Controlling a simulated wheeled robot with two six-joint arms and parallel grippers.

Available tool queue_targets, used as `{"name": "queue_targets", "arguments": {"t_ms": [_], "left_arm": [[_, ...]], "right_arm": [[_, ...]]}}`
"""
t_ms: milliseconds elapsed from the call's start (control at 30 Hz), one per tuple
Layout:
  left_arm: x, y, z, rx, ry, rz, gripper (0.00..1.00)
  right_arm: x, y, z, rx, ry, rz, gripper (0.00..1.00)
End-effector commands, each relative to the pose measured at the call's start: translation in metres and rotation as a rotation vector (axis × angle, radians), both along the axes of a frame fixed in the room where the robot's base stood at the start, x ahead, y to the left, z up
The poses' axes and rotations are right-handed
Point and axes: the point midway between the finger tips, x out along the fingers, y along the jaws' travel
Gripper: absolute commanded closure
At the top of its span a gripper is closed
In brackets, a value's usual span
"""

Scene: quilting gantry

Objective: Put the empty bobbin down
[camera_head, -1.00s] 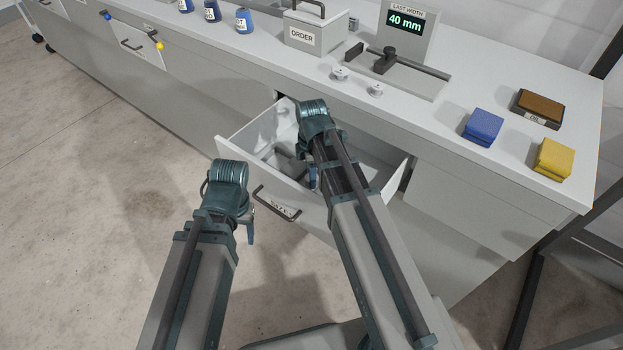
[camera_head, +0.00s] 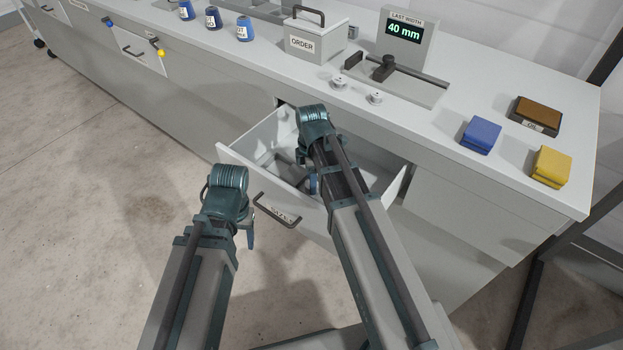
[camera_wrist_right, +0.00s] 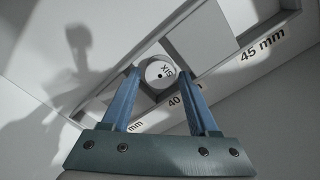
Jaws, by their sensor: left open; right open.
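A pale round bobbin (camera_wrist_right: 160,72) with dark lettering and a small centre hole shows in the right wrist view, in the drawer by the "40 mm" label. My right gripper (camera_wrist_right: 159,78) is open, with one blue finger on each side of the bobbin; I cannot tell whether they touch it. In the head view my right gripper (camera_head: 312,184) reaches down into the open drawer (camera_head: 238,158), and my arm hides the bobbin. My left gripper (camera_head: 249,234) is open and empty, outside the drawer front, pointing down.
Two small pale bobbins (camera_head: 376,98) stand on the counter (camera_head: 430,118) behind the drawer. A width gauge (camera_head: 405,30) reads 40 mm. A blue block (camera_head: 480,135), a yellow block (camera_head: 551,166) and a brown-topped box (camera_head: 536,114) sit at right. The drawer has divided compartments.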

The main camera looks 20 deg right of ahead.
Motion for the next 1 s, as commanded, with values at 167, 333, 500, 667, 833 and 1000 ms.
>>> {"name": "queue_targets", "arguments": {"t_ms": [167,333,500,667,833,1000], "left_arm": [[0.0,0.0,0.027,0.0,0.0,0.0,0.4],[0.0,0.0,0.053,0.0,0.0,0.0,0.4],[0.0,0.0,0.08,0.0,0.0,0.0,0.4],[0.0,0.0,0.102,0.0,0.0,0.0,0.4],[0.0,0.0,0.113,0.0,0.0,0.001,0.4],[0.0,0.0,0.113,0.0,0.0,0.001,0.4]], "right_arm": [[0.0,0.0,0.027,0.0,0.0,0.0,0.4],[0.0,0.0,0.053,0.0,0.0,0.0,0.4],[0.0,0.0,0.08,0.0,0.0,0.0,0.4],[0.0,0.0,0.102,0.0,0.0,0.0,0.4],[0.0,0.0,0.113,0.0,0.0,0.0,0.4],[0.0,0.0,0.113,0.0,0.0,0.0,0.4]]}}
